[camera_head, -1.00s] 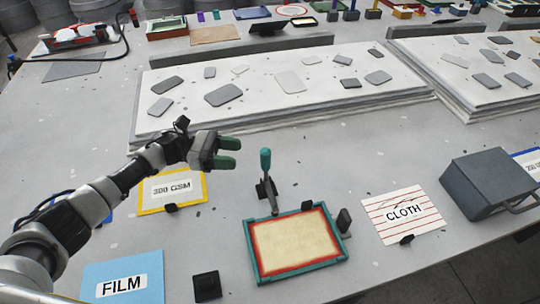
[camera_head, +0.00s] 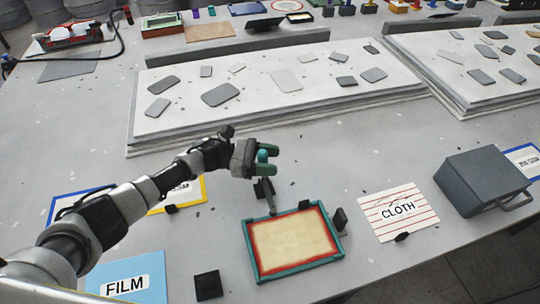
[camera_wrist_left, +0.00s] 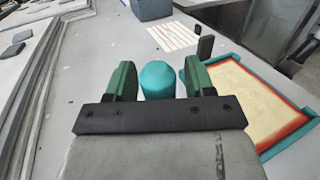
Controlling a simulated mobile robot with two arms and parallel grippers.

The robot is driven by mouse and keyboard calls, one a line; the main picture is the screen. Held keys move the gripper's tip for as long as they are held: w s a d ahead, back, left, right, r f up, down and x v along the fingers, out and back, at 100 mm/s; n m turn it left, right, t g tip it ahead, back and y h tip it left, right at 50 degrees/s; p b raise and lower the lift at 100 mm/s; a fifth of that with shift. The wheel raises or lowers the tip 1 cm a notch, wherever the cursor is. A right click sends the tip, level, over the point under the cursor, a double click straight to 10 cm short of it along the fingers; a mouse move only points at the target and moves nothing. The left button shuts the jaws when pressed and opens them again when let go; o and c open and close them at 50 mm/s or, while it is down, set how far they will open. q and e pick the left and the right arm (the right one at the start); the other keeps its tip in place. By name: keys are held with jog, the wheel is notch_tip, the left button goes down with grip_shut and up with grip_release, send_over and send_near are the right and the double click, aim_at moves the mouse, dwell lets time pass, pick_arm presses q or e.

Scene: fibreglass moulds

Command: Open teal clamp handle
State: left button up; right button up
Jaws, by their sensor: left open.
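The teal clamp handle (camera_head: 263,157) stands upright at the back left corner of a teal frame (camera_head: 247,243) with a red-edged cream panel. My left gripper (camera_head: 268,160) is open with its green fingers on either side of the handle's top. In the left wrist view the rounded teal handle (camera_wrist_left: 158,80) sits between the two fingers (camera_wrist_left: 160,82), with a small gap on the left and a narrower one on the right. The handle's lower part is hidden by the gripper there. My right gripper is not in view.
A CLOTH card (camera_head: 395,213) and a grey box with a handle (camera_head: 482,181) lie to the right. A FILM card (camera_head: 125,277) and a black block (camera_head: 208,285) are at the front left. Slabs with grey patches (camera_head: 330,105) stand behind.

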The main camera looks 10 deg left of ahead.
pick_arm(q)
jog(key=shift+d, duration=0.1)
grip_shut()
jog(key=shift+w+a+f+n+t+h+b, duration=0.35)
jog(key=shift+w+n+b, duration=0.7)
jog(key=shift+b, duration=1.45)
jog(key=shift+w+a+f+n+t+h+b, duration=0.15)
jog(key=shift+w+a+n+h+b, duration=0.4)
jog(key=shift+n+b, duration=1.45)
jog(key=shift+w+a+f+n+t+h+b, duration=0.3)
jog(key=shift+w+n+b, duration=0.5)
jog(key=shift+b, duration=2.25)
jog(key=shift+w+d, duration=0.1)
jog(key=shift+w, duration=0.1)
grip_release()
